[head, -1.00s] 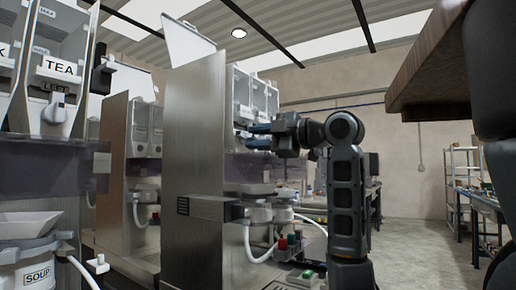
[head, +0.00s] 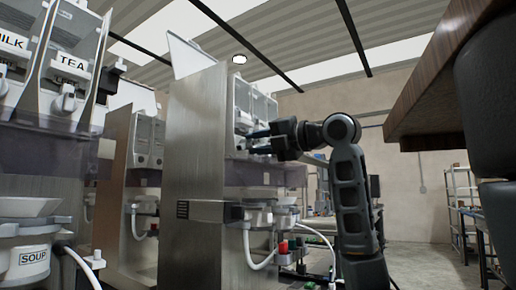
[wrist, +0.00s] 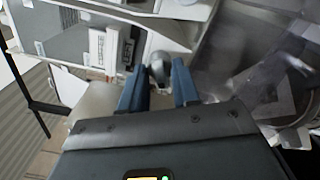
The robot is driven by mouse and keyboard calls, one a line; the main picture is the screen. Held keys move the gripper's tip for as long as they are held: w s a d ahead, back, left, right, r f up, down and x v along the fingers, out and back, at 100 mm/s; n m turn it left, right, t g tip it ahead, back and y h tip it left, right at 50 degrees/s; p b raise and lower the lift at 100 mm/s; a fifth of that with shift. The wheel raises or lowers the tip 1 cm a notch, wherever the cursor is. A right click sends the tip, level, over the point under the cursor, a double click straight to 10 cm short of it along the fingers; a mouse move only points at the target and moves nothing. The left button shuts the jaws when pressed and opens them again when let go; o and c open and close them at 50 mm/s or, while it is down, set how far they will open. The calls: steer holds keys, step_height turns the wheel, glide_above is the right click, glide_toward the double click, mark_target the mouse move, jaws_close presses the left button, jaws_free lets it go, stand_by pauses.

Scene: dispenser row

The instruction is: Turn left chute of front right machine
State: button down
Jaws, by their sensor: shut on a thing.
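The front right machine (head: 195,150) is a tall steel dispenser, with its clear hoppers (head: 262,108) on its right-hand side. My gripper (head: 250,142) reaches in from the right, with its blue fingers at the lower part of these hoppers. In the wrist view my gripper (wrist: 158,86) has its two blue fingers on either side of a rounded grey chute (wrist: 159,66) under a hopper, and is shut on it. The fingers and the steel side panel hide much of the chute in the head view, and its exact turn cannot be told.
A smoky clear cover (head: 242,172) lies just below my gripper, above white mixing bowls (head: 260,215) and a white hose (head: 262,258). Another machine with TEA (head: 73,62) and MILK hoppers fills the left. A wooden top (head: 440,95) hangs at upper right.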

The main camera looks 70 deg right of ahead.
steer(key=shift+f+n, duration=0.1)
steer(key=shift+n, duration=0.2)
stand_by(0.4)
steer(key=c, duration=1.2)
jaws_free()
steer(key=shift+o, duration=0.2)
steer(key=v, duration=0.7)
steer(key=shift+s, duration=0.4)
steer(key=shift+w+a, duration=0.1)
